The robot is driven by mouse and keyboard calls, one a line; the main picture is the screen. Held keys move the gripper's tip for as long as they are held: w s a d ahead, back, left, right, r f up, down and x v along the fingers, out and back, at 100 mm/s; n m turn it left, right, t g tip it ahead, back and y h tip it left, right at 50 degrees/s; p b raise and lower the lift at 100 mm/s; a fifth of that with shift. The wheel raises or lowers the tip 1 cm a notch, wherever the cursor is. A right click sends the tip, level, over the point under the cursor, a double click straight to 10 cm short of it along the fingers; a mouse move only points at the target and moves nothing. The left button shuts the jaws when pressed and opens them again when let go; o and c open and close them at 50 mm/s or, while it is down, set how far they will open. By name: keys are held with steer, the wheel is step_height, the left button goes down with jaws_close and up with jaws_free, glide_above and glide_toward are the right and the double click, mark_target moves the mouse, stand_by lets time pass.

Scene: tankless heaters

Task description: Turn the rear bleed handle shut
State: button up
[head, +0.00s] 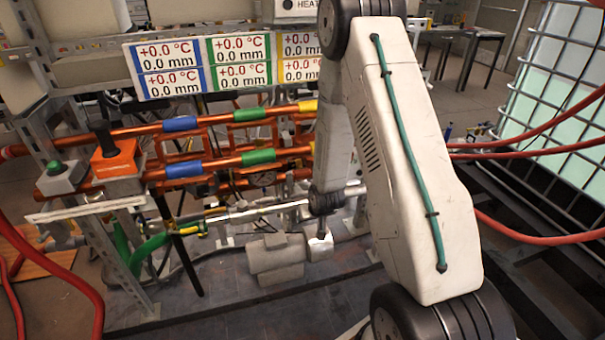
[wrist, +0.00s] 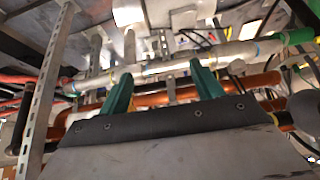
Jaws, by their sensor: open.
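In the wrist view my gripper (wrist: 162,84) is open, its two green fingers wide apart with nothing held between them. The fingertips reach in the picture to a pale pipe (wrist: 150,68) that crosses the view; I cannot tell whether they touch it. Grey upright pieces (wrist: 130,46) stand by this pipe. I cannot tell which part, if any, is the rear bleed handle. In the head view the pale lower pipe (head: 250,213) runs below the copper pipes, partly behind my arm. My gripper's fingers cannot be made out there.
Copper pipes (head: 222,131) with blue, green and yellow bands run above the pale pipe. An orange box (head: 117,160) and a green-button box (head: 66,175) stand left. Red hoses (head: 530,150) and a caged tank (head: 555,95) are right. A perforated upright (wrist: 47,90) stands left in the wrist view.

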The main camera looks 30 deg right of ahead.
steer(key=w+d+f+t+h, duration=0.1)
steer(key=w+d+f+t, duration=0.1)
steer(key=w+f+t, duration=0.15)
steer(key=t+h, duration=0.2)
steer(key=t, duration=0.6)
glide_toward(303, 174)
steer(key=x, duration=1.1)
steer(key=c, duration=0.7)
